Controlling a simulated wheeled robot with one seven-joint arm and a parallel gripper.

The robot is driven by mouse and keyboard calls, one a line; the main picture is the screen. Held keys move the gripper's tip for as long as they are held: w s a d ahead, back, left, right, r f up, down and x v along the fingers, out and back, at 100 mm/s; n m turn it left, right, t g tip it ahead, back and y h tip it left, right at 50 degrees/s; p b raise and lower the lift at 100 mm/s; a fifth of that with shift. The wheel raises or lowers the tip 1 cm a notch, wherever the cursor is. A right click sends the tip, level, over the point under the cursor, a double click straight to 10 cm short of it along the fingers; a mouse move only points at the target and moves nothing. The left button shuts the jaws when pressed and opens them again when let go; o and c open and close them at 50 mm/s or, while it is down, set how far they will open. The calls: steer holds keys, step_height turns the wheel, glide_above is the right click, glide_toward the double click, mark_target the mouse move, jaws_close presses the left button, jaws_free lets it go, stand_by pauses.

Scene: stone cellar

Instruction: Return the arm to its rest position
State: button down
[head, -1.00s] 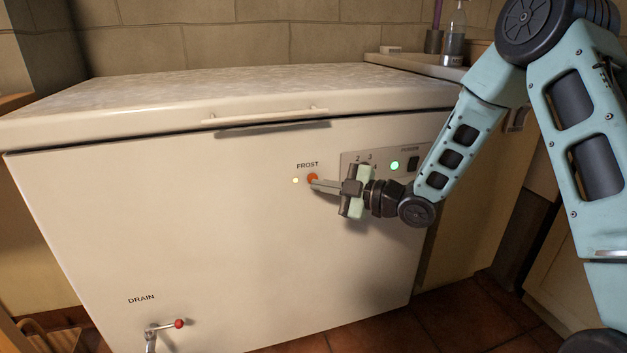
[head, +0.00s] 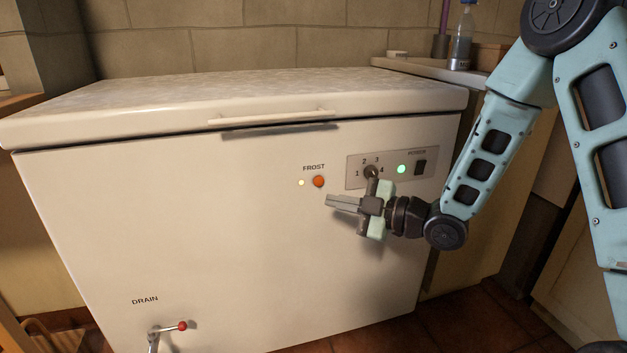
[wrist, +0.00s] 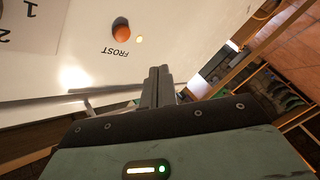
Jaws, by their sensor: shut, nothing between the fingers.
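My gripper (head: 330,202) is shut and empty, in front of the white chest freezer (head: 200,230). Its fingertips are a little below and right of the orange FROST button (head: 318,181), apart from it. In the wrist view my shut fingers (wrist: 157,75) point toward the freezer front, with the orange button (wrist: 121,32) at upper left. My arm comes in from the right side of the head view, its elbow at the top right.
The control panel has a dial (head: 371,171), a lit green light (head: 401,169) and a dark POWER switch (head: 420,167). A small yellowish light (head: 301,182) glows beside FROST. A red-tipped drain tap (head: 182,325) sticks out low left. A bottle (head: 461,40) stands on the counter behind.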

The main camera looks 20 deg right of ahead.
steer(key=s+a+f+m+g+h, duration=0.3)
steer(key=s+a+m+g+h, duration=0.25)
steer(key=s+a+h, duration=0.2)
steer(key=s+r+m+g+h+p, duration=0.1)
steer(key=s+r+m+g+h, duration=0.15)
steer(key=s, duration=0.95)
steer(key=s+r+m+g+h, duration=0.1)
steer(key=s+m+g+h, duration=0.2)
steer(key=s, duration=0.8)
step_height(320, 180, up, 36)
steer(key=g+y+p, duration=0.1)
steer(key=p, duration=3.5)
steer(key=shift+r+p, duration=0.2)
steer(key=shift+p, duration=0.1)
